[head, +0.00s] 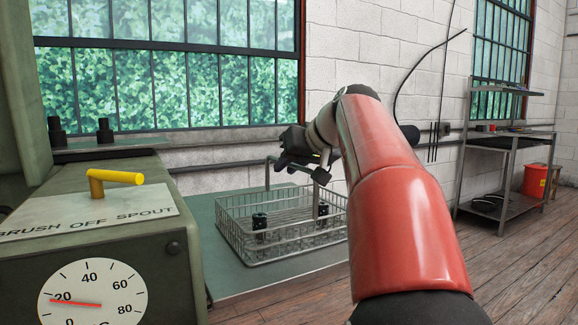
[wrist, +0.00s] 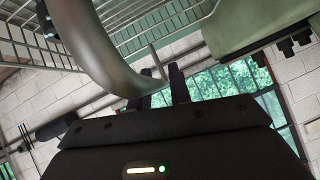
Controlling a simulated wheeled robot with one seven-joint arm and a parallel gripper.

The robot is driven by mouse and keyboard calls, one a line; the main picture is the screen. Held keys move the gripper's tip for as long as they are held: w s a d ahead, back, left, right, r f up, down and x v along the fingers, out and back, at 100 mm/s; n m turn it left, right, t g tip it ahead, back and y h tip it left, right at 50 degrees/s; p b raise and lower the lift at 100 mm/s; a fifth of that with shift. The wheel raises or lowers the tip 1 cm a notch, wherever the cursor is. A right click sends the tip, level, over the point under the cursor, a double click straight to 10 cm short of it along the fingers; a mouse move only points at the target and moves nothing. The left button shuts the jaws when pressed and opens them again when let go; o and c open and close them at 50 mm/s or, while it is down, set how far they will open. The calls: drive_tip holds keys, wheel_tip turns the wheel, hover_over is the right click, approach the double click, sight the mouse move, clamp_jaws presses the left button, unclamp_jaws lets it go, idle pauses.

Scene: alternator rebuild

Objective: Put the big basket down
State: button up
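The big basket (head: 283,241) is a silver wire basket with a raised handle (head: 267,172). It is upright over the green bench top, near its front edge. I cannot tell whether its bottom touches the bench. Two dark cylindrical parts (head: 260,222) (head: 323,211) stand in it. My gripper (head: 291,160) is at the top of the handle, above the basket. In the wrist view, the thick curved handle (wrist: 100,48) runs down to my dark fingers (wrist: 168,90), which appear shut on it. The wire mesh (wrist: 150,22) shows beyond. The exact contact is partly hidden.
A green machine (head: 110,250) with a yellow lever (head: 115,177) and a dial stands close on the left. A window and block wall are behind. A metal shelf (head: 505,175) and red bucket (head: 535,181) stand far right.

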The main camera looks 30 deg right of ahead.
drive_tip(key=shift+o, duration=0.9)
drive_tip(key=shift+r, duration=0.2)
drive_tip(key=p+v, duration=0.1)
drive_tip(key=v, duration=1.1)
drive_tip(key=shift+s+d+f, duration=0.1)
drive_tip(key=shift+s+f, duration=0.05)
